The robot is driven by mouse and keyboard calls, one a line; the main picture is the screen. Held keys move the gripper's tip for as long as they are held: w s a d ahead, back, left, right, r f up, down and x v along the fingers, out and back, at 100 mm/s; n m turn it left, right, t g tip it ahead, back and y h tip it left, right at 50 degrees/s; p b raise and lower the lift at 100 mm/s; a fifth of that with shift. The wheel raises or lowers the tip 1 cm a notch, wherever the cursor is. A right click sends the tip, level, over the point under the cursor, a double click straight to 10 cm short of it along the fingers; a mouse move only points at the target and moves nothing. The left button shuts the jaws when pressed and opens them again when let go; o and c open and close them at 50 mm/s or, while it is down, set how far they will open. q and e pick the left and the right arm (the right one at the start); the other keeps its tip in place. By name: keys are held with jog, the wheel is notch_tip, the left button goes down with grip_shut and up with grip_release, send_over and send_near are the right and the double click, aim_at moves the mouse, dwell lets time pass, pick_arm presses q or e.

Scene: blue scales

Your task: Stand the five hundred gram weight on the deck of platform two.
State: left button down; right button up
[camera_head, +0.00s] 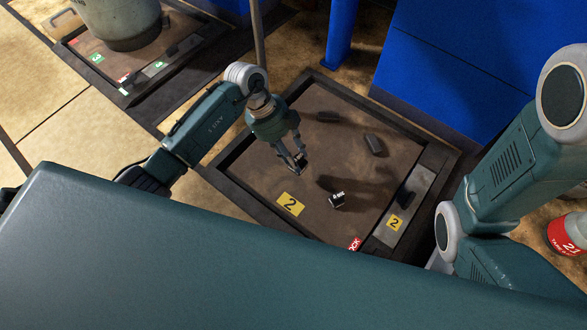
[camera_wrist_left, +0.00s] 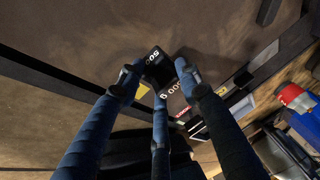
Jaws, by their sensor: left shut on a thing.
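My left gripper (camera_head: 299,163) is over the brown deck of platform two (camera_head: 262,165), left of its middle. It is shut on a black weight (camera_wrist_left: 158,68) with white markings; "50" and "00 g" show in the left wrist view, partly hidden by the fingers. In the head view the held weight is mostly hidden at the fingertips. Whether it touches the deck is hard to tell; the shadow to the right suggests it is above it. My right gripper is out of view.
Dark blocks (camera_head: 374,144) (camera_head: 327,117) lie farther back. A grey strip (camera_head: 402,208) runs along the right edge. Another platform (camera_head: 88,65) carries a large cylinder (camera_head: 120,18).

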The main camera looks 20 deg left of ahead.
pick_arm(q)
notch_tip(320, 180, down, 5)
jog(key=b, duration=0.3)
jog(key=shift+r, duration=0.25)
jog(key=c, duration=1.2)
grip_release()
